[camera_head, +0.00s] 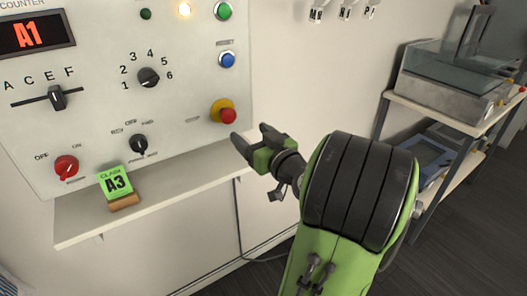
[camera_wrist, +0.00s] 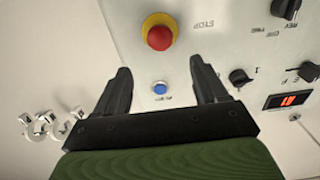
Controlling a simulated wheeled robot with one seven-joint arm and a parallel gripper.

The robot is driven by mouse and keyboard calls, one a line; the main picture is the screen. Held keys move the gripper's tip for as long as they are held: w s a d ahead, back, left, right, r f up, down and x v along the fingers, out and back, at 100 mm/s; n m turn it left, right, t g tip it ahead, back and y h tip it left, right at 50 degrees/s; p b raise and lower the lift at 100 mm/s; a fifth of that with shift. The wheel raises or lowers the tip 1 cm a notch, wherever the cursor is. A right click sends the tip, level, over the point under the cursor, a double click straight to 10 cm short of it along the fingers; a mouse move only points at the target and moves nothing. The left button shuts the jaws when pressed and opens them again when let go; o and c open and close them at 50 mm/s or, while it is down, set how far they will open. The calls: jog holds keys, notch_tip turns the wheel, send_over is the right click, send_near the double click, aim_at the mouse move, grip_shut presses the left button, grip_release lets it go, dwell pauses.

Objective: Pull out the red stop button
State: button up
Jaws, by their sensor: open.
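The red stop button (camera_head: 228,115) sits on a yellow base (camera_head: 217,106) at the lower right of the white control panel (camera_head: 185,85). In the wrist view the red stop button (camera_wrist: 159,38) shows beyond the fingertips, on its yellow ring. My gripper (camera_head: 250,138) is open and empty, below and slightly right of the button in the head view. In the wrist view its two fingers (camera_wrist: 159,75) stand apart, with a blue button (camera_wrist: 160,88) seen between them. The fingers appear clear of the red button.
The panel also holds a green button (camera_head: 223,11), a black rotary dial (camera_head: 149,77), a slider (camera_head: 57,97) and a red knob (camera_head: 66,167). A shelving rack (camera_head: 440,110) stands at right.

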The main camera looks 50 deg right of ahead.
jog(key=b+v, duration=0.1)
jog(key=v, duration=0.4)
jog(key=shift+s+a+b, duration=0.1)
jog(key=shift+s+b, duration=0.1)
jog(key=shift+b, duration=0.15)
jog(key=w+a+f+n+g+y, duration=0.25)
jog(key=a+f+g+y, duration=0.2)
jog(key=a, duration=0.55)
jog(key=w+a+f+n+g+y, duration=0.1)
jog(key=a+f+n+g+y, duration=0.3)
jog(key=a, duration=0.6)
jog(key=s+a+f+m+g+h, duration=0.1)
jog(key=s+a+f+h, duration=0.1)
jog(key=s+a+f, duration=0.15)
jog(key=s+a+r+m+g+h, duration=0.1)
jog(key=s+a+m+g, duration=0.1)
jog(key=s, duration=0.7)
notch_tip(320, 180, up, 17)
jog(key=p, duration=1.7)
jog(key=shift+r, duration=0.2)
